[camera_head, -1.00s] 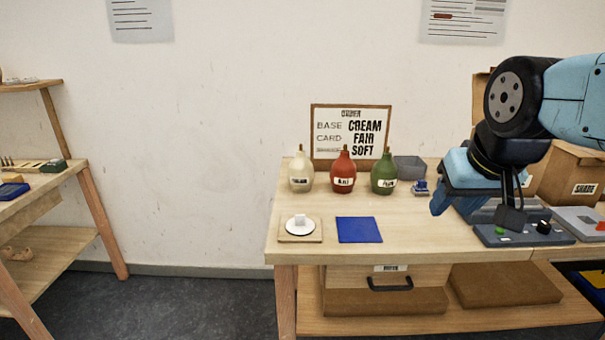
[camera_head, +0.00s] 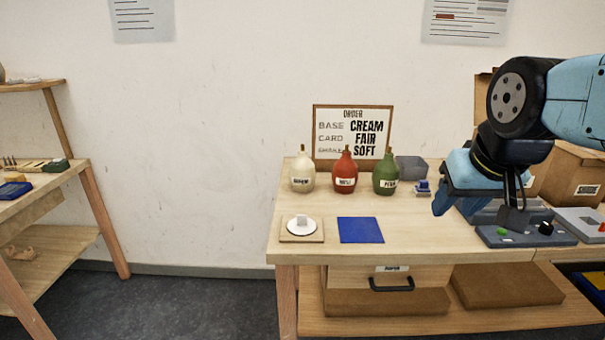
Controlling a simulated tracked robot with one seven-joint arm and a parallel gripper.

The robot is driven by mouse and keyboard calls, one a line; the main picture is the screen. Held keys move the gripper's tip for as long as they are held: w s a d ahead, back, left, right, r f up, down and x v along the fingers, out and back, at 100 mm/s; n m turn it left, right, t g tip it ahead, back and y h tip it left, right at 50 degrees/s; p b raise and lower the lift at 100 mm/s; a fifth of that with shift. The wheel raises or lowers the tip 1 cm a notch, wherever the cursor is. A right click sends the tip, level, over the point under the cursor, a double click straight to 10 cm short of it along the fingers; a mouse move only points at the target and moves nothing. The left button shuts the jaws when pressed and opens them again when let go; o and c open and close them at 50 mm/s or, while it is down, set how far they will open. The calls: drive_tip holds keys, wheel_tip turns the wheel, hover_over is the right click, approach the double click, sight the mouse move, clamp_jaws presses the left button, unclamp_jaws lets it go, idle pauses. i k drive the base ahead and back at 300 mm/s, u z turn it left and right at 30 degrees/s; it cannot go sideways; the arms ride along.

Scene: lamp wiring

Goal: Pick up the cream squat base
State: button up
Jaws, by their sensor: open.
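The cream squat base (camera_head: 302,172) stands upright at the back left of the wooden table (camera_head: 420,235). It is a rounded bottle shape with a narrow neck and a white label. A red base (camera_head: 344,173) and a green base (camera_head: 386,174) stand in a row to its right. My gripper (camera_head: 475,209) is open and empty at the right, above the table near the grey control box, well apart from the cream base.
An order sign (camera_head: 352,137) stands behind the bases. A wooden square with a white disc (camera_head: 301,228) and a blue mat (camera_head: 360,230) lie in front. A grey bin (camera_head: 411,168), a small blue item (camera_head: 423,188) and a control box (camera_head: 525,236) are to the right.

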sight(302, 173)
drive_tip(key=i, duration=0.95)
drive_tip(key=u, duration=1.55)
drive_tip(key=k, duration=0.8)
drive_tip(key=u, duration=0.2)
drive_tip(key=i, duration=0.75)
drive_tip(key=z, duration=0.05)
